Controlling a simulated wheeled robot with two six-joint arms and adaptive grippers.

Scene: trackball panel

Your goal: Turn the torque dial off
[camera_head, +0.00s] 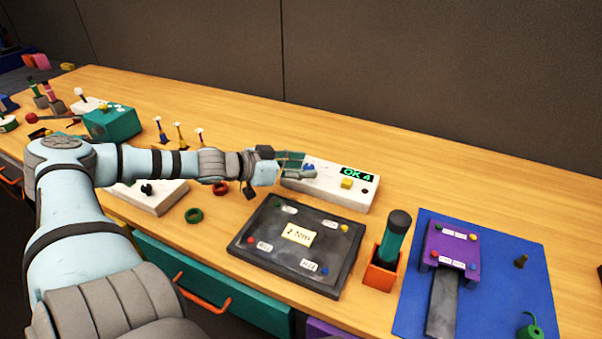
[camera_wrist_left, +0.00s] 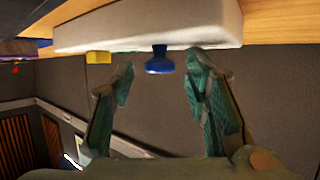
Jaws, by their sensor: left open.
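The blue torque dial (camera_head: 309,167) sits on top of a white box (camera_head: 331,194) with a lit green display reading "OK 4" (camera_head: 357,174). My left gripper (camera_head: 298,164) is open at the left end of this box, partly covering the dial. In the left wrist view, the blue dial (camera_wrist_left: 159,63) stands between the two teal fingertips, with a gap on each side. The white box (camera_wrist_left: 150,28) fills the top of that view. My right gripper is not in view.
A yellow button (camera_head: 347,183) sits beside the dial. In front lies a dark tray (camera_head: 252,253) marked "2 Nm". To the right are an orange holder (camera_head: 382,277) with a dark green-handled tool (camera_head: 394,235) and a blue mat (camera_head: 408,306). The wooden table behind the box is clear.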

